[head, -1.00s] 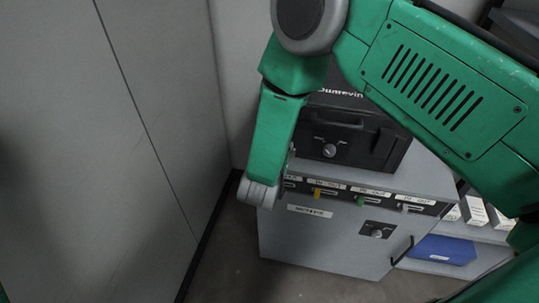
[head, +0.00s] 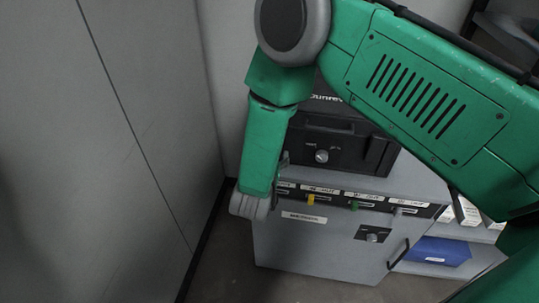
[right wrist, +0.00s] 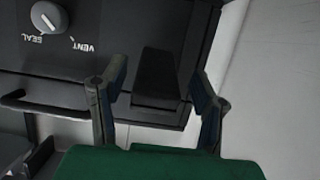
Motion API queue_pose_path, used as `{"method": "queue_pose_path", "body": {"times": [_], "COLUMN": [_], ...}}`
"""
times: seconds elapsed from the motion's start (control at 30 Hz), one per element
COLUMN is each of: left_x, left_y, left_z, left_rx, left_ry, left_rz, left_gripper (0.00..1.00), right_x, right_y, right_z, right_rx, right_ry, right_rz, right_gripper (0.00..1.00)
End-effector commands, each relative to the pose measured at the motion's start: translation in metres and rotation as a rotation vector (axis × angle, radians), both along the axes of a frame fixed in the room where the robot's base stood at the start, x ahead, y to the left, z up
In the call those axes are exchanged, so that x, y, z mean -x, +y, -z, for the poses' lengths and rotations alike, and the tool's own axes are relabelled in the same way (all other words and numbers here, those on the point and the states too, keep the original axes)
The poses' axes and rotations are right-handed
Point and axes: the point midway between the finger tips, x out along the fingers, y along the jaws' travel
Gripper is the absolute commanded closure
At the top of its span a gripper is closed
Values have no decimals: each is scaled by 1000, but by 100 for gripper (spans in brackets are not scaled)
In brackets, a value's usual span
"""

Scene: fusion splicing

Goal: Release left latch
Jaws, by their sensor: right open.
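A black case stands on a grey cabinet; its front (head: 345,150) shows a handle and a SEAL/VENT knob (head: 322,156). The right latch (head: 378,155) shows in the head view, while the left latch is hidden behind my right arm. In the right wrist view, upside down, the left latch (right wrist: 157,72) is a dark tab on the case front, right of the knob (right wrist: 48,17). My right gripper (right wrist: 158,78) is open, one finger on each side of the latch with gaps visible. I cannot tell its depth. My left gripper is out of view.
The grey cabinet (head: 320,240) has a row of labelled coloured switches (head: 355,205) below the case, close to my right wrist. A tall grey panel (head: 150,130) stands at the left. A blue bin (head: 437,251) sits on a shelf at the right.

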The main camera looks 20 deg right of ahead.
Motion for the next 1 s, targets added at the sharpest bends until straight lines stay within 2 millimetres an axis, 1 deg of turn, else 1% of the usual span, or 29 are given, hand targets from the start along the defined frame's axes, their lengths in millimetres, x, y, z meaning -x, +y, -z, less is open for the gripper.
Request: {"method": "queue_pose_path", "body": {"times": [0.17, 0.4, 0.5, 0.6, 0.7, 1.0], "left_x": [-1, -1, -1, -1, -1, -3], "left_y": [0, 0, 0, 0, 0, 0], "left_z": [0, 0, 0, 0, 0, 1], "left_rx": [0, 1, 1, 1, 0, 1], "left_ry": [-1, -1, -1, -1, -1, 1], "left_rz": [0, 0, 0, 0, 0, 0], "left_gripper": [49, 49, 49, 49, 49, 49], "right_x": [22, 60, 72, 80, 84, 85], "right_y": [18, 49, 58, 64, 67, 67], "right_z": [-9, -25, -30, -32, -34, -35], "right_rx": [2, 2, 1, 1, 1, 0], "right_ry": [3, 4, 5, 7, 6, 5], "right_rz": [-5, -6, -4, -3, -4, -2], "right_gripper": [45, 45, 45, 45, 45, 45]}}
